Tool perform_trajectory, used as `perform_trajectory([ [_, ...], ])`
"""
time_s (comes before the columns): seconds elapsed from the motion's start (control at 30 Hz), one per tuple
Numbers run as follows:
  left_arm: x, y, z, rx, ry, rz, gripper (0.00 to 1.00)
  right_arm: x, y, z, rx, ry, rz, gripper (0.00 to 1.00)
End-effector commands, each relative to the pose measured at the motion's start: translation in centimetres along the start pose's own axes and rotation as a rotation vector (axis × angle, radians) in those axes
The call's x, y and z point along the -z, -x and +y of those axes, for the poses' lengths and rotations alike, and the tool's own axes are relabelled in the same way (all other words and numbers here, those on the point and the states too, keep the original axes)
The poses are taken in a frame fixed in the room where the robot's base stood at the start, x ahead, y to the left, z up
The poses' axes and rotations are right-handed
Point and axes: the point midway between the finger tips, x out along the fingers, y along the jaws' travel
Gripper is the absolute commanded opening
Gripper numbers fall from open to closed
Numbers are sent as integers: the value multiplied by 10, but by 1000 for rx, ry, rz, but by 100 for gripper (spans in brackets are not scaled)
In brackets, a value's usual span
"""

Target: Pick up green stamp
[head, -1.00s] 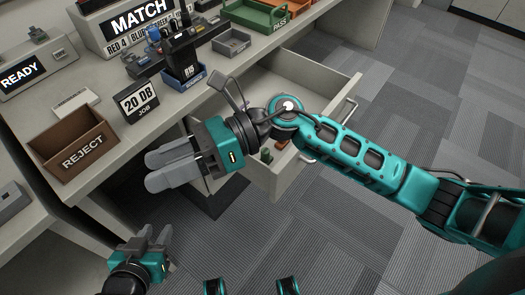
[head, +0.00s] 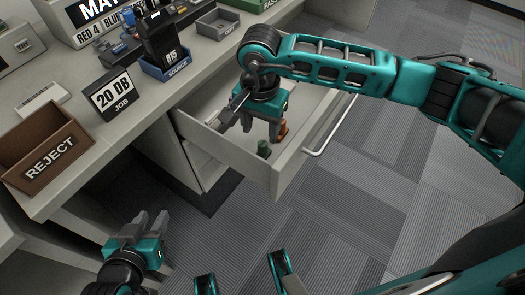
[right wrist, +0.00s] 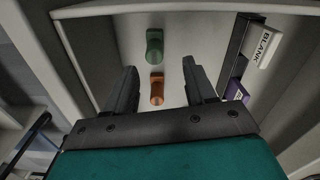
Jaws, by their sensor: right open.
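The green stamp (head: 263,149) stands in the open drawer (head: 290,165) near its front corner. In the right wrist view the green stamp (right wrist: 154,46) is beyond my fingertips, near the drawer wall. An orange stamp (head: 282,131) is close to it; in the right wrist view the orange stamp (right wrist: 157,90) lies between my open fingers. My right gripper (right wrist: 160,78) is open, points down into the drawer and holds nothing. My left gripper (head: 151,222) is open and empty, low at the left, away from the drawer.
The drawer walls surround my right gripper. A BLANK-labelled block (right wrist: 264,44) and a purple item (right wrist: 238,93) sit along one side. On the desk are a brown REJECT bin (head: 40,150), a JOB sign (head: 113,93) and a blue SOURCE tray (head: 175,68).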

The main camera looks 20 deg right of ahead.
Motion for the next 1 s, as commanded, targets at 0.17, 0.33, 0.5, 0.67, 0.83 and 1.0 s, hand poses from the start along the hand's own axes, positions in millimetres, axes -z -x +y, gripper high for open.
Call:
perform_trajectory([
  [0.17, -4, -1, 0, 0, 2, -2, 37, -1, -14, 1, 0, 1, -1, 55],
  [0.33, -7, -4, 0, 0, 4, -1, 37, -4, -37, 7, -2, 0, -4, 55],
  [0.5, -10, -6, 0, 1, 6, -1, 37, -5, -59, 8, 1, -1, -3, 55],
  [0.67, -10, -6, 0, 1, 7, -1, 37, -4, -63, 7, 2, 0, -1, 55],
  [0.83, -10, -6, 0, 1, 6, -1, 37, -5, -63, 7, 2, 0, -1, 53],
  [1.0, -10, -6, 0, 1, 6, -1, 37, -5, -63, 7, 2, 0, -1, 37],
])
